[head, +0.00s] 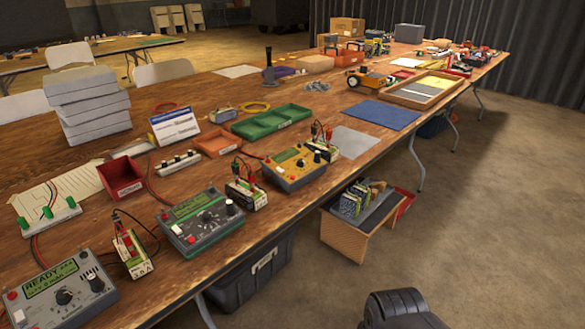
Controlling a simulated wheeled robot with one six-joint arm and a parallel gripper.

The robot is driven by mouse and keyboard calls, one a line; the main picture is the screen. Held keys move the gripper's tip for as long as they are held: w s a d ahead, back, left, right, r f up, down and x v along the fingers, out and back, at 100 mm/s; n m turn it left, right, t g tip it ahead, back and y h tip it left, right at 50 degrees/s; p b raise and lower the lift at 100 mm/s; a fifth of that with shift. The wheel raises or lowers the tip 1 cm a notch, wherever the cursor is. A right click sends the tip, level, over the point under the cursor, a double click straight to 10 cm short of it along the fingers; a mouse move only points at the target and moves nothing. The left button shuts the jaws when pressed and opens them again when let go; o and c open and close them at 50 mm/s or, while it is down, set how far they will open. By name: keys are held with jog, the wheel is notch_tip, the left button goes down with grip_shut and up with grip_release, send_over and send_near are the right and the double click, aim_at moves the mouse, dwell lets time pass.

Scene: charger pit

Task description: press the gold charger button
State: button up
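The gold charger (295,168) sits on the long wooden table near its front edge, at the middle of the head view. Its face has a small green display and dark knobs on the right. A small red button (268,161) shows at the left of its face; whether it is pressed is too small to tell. A battery pack (324,148) with red and black leads stands at its right. My gripper is not clearly in view. A dark rounded part of my own body shows at the bottom, well apart from the charger.
A grey-green charger (200,221) and a grey charger (62,295) stand nearer on the table, with a battery pack (246,190) between green and gold. A green tray (272,121) lies behind. A wooden crate (345,238) stands on the floor; floor at right is clear.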

grip_shut()
dwell(1.5)
